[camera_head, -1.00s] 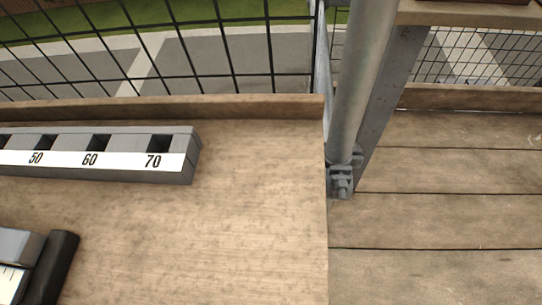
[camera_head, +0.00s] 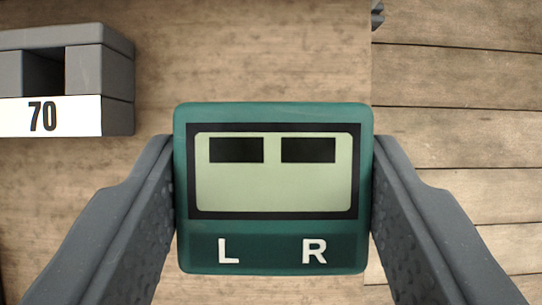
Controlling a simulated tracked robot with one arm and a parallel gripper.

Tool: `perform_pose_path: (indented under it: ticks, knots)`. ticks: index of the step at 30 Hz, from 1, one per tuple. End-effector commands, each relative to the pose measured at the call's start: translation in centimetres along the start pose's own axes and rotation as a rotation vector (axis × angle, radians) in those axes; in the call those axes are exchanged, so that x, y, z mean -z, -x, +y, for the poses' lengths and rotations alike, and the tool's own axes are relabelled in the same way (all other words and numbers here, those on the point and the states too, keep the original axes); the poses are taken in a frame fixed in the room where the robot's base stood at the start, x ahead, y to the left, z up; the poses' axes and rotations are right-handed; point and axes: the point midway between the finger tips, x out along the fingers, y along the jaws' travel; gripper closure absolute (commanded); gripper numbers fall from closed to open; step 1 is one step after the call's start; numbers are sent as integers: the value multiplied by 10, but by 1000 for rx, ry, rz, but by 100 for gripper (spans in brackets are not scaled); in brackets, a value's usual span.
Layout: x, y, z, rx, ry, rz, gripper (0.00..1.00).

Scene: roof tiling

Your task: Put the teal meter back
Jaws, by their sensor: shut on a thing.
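The teal meter (camera_head: 272,258) is in the middle of the view. It has a pale green display with two dark blocks and the letters L and R below. My gripper (camera_head: 273,195) is shut on it, with one dark grey finger pressed against its left side and the other against its right side. The meter is upright in the picture, its face towards the camera. Wooden boarding lies behind it. I cannot tell how high the meter is above the board or whether it touches it.
A grey slotted rack (camera_head: 118,75) with a white label strip reading 70 is at the upper left, apart from the meter. The slot above the 70 looks dark and empty. The wooden board (camera_head: 250,50) is bare above the meter. Planks (camera_head: 460,130) run along the right.

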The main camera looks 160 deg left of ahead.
Motion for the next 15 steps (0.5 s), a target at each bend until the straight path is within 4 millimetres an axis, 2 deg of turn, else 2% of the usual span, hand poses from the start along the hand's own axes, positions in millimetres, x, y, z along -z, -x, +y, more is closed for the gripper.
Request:
perform_pose_path:
  ticks: [10,15]
  knots:
    - [-19,-32,0,0,-1,4,78]
    - [-21,-35,0,0,0,5,78]
